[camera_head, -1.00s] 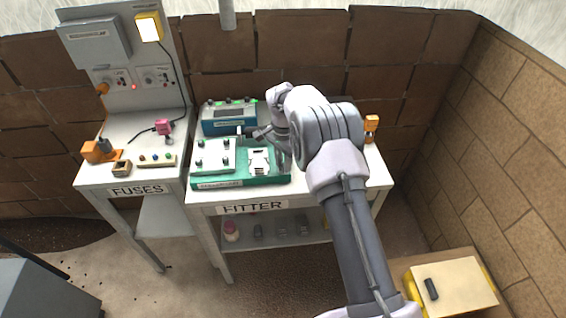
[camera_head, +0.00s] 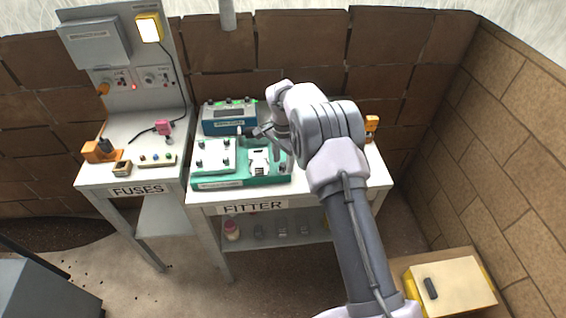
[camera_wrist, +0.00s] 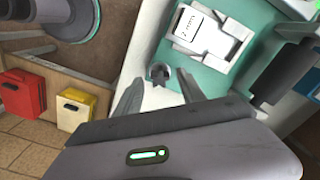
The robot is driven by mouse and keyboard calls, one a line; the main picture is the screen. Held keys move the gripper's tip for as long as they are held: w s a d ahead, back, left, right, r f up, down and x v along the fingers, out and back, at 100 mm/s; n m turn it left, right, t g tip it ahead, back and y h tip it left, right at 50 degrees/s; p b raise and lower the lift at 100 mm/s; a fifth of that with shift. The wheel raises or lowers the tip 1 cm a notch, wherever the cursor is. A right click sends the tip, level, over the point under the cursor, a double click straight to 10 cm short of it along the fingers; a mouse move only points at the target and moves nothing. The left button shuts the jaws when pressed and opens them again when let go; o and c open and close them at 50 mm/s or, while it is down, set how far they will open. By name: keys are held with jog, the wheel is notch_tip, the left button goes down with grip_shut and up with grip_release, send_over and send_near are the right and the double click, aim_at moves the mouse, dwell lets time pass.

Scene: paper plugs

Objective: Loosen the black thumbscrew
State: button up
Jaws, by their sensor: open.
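The dark thumbscrew (camera_wrist: 158,73) is a small round knob at the edge of the teal base in the wrist view. It lies just beyond and between the two finger tips of my gripper (camera_wrist: 158,88). The fingers are apart, with nothing held between them. Whether a finger touches the knob I cannot tell. A white plug-shaped piece (camera_wrist: 204,30) sits in a white holder on the teal base, beyond the knob. In the head view the teal base (camera_head: 232,183) is on the FITTER table, and my arm hides the knob there.
A white plate with several dark knobs (camera_head: 214,156) covers the base's left part. A blue box (camera_head: 229,118) stands behind it. An orange object (camera_head: 371,124) is at the table's right. The FUSES table (camera_head: 104,178) adjoins on the left.

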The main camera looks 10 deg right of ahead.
aim_at(283, 165)
jog(key=shift+r+p, duration=0.8)
jog(key=shift+r, duration=0.8)
jog(key=shift+f+m+b, duration=0.2)
jog(key=shift+m+b, duration=0.1)
jog(key=shift+b, duration=0.15)
jog(key=shift+f+m+b, duration=0.3)
jog(key=shift+m+b, duration=0.75)
jog(key=shift+m, duration=0.15)
jog(key=m+b, duration=0.2)
jog(key=m, duration=0.1)
jog(key=shift+f+m, duration=0.1)
jog(key=shift+m, duration=0.2)
jog(key=m, duration=0.1)
jog(key=m+b, duration=0.1)
jog(key=m, duration=0.2)
jog(key=shift+r+m+b, duration=0.25)
jog(key=shift+m+b, duration=0.05)
jog(key=shift+b, duration=0.1)
jog(key=shift+r+m, duration=0.3)
jog(key=shift+m, duration=0.1)
